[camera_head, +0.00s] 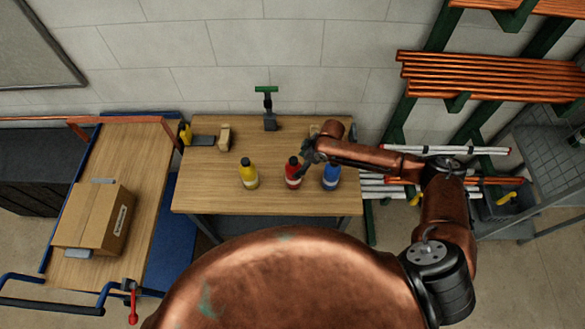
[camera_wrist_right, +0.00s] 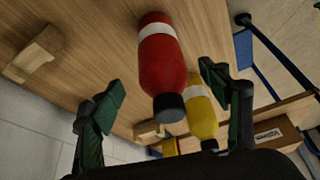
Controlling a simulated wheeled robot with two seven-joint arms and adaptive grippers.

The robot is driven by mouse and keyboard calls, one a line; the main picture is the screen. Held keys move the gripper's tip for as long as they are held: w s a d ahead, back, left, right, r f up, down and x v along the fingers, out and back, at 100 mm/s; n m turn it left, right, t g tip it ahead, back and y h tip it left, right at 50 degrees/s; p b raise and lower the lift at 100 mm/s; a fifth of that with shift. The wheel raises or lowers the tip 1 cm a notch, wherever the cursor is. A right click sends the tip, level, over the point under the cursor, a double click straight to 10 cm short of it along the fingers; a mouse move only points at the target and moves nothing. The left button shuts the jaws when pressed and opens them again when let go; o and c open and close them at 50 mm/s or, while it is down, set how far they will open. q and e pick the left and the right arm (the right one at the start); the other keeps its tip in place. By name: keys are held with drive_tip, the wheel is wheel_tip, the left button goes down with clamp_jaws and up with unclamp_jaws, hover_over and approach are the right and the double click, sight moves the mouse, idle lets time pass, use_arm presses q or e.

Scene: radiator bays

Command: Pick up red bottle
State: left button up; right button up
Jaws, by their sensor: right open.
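The red bottle (camera_head: 292,172), with a black cap and a white band, stands on the wooden table (camera_head: 210,200) between a yellow bottle (camera_head: 249,174) and a blue bottle (camera_head: 331,176). My right gripper (camera_head: 306,158) is beside the red bottle's upper right side and partly overlaps it. In the right wrist view the red bottle (camera_wrist_right: 163,60) shows ahead of the two spread fingers of my gripper (camera_wrist_right: 165,87), its cap towards me. I cannot tell whether a finger touches it. The gripper is open and holds nothing. My left gripper is out of sight.
The yellow bottle (camera_wrist_right: 201,112) stands close behind the red one in the wrist view. A green-topped tool (camera_head: 268,108) and small wooden block (camera_head: 223,138) are at the table's back. A cart with a cardboard box (camera_head: 92,218) stands left. Pipe racks (camera_head: 480,75) are right.

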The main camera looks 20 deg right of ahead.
drive_tip(key=x, duration=0.2)
drive_tip(key=p, duration=0.1)
drive_tip(key=shift+s+a+f, duration=0.15)
drive_tip(key=shift+a+f, duration=0.05)
drive_tip(key=shift+f, duration=0.2)
drive_tip(key=x, duration=0.2)
drive_tip(key=shift+w+a+f+p, duration=0.15)
drive_tip(key=shift+w+f+p, duration=0.1)
drive_tip(key=shift+p, duration=0.15)
drive_tip(key=shift+x, duration=0.8)
drive_tip(key=c, duration=0.9)
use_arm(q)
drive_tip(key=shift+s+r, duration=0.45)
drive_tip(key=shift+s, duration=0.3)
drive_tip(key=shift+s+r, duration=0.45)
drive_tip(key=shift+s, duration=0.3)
use_arm(e)
drive_tip(key=c, duration=0.8)
